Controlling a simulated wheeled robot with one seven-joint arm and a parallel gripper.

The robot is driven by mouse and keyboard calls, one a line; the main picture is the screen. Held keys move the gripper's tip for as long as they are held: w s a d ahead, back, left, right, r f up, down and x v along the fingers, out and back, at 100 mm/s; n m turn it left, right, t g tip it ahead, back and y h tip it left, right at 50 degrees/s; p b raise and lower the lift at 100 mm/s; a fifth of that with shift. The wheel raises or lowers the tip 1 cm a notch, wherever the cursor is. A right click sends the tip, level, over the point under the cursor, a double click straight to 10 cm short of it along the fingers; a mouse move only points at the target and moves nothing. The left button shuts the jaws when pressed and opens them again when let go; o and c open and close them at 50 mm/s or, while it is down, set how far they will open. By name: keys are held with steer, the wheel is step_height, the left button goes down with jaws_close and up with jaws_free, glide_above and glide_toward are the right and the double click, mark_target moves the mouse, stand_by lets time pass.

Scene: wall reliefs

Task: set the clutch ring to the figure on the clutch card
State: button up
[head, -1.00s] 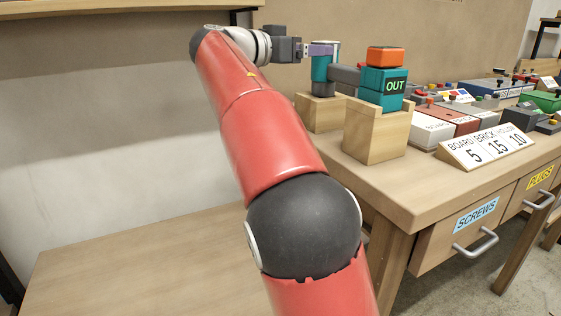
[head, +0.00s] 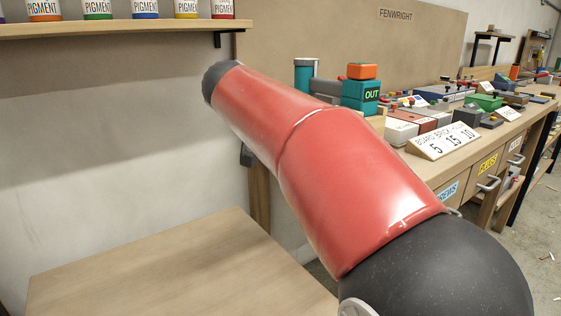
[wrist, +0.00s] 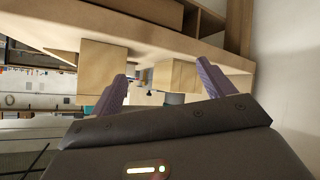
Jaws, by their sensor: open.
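The card (head: 442,141) leans on the bench and reads BOARD 5, BRICK 15, HOLLOW 10. Left of it is a teal device with an upright teal cylinder (head: 303,78), a grey bar and a teal block marked OUT (head: 362,96), topped by an orange block (head: 362,71). I cannot make out a ring or any figures on the device. My gripper is hidden behind my red arm in the head view. In the wrist view my gripper (wrist: 162,80) shows its two purple fingers wide apart, with nothing held between them. Pale wooden blocks (wrist: 102,64) lie beyond the fingers.
Several coloured boxes with knobs, including a green one (head: 484,102), fill the bench behind the card. Labelled drawers (head: 487,163) with handles are below. A shelf (head: 120,28) of pigment jars hangs at upper left. A bare wooden top (head: 170,270) lies in front.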

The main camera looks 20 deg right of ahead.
steer(key=shift+s+a+f+n+y, duration=0.25)
steer(key=shift+s+a+f+y, duration=0.1)
steer(key=shift+s+f, duration=0.35)
steer(key=shift+s+a+f+n+y, duration=0.2)
steer(key=shift+s+f+n+y, duration=0.1)
steer(key=shift+s+f, duration=0.35)
steer(key=shift+s+a+f+n+y, duration=0.3)
steer(key=shift+s+f, duration=0.25)
steer(key=shift+s, duration=0.25)
